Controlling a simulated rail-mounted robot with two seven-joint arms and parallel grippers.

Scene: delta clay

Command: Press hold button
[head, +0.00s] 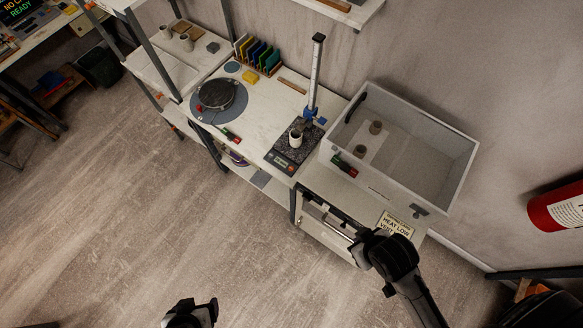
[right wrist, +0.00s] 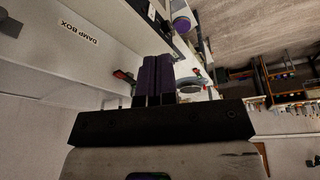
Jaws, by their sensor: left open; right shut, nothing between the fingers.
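A height gauge (head: 315,80) with a tall scale column stands on a dark speckled base plate (head: 285,150). A small white cup (head: 296,137) stands on the plate. A panel with a small display (head: 281,161) is at the plate's front edge; its buttons are too small to tell apart, so I cannot pick out the hold button. My right gripper (right wrist: 155,60) is shut and empty; in the head view its wrist is in front of the lower cabinet, below and right of the panel. My left gripper (head: 206,312) is open and empty, low over the floor, far from the gauge.
A dark turntable wheel (head: 220,94) is left. A fire extinguisher (head: 560,208) is far right. The floor is open.

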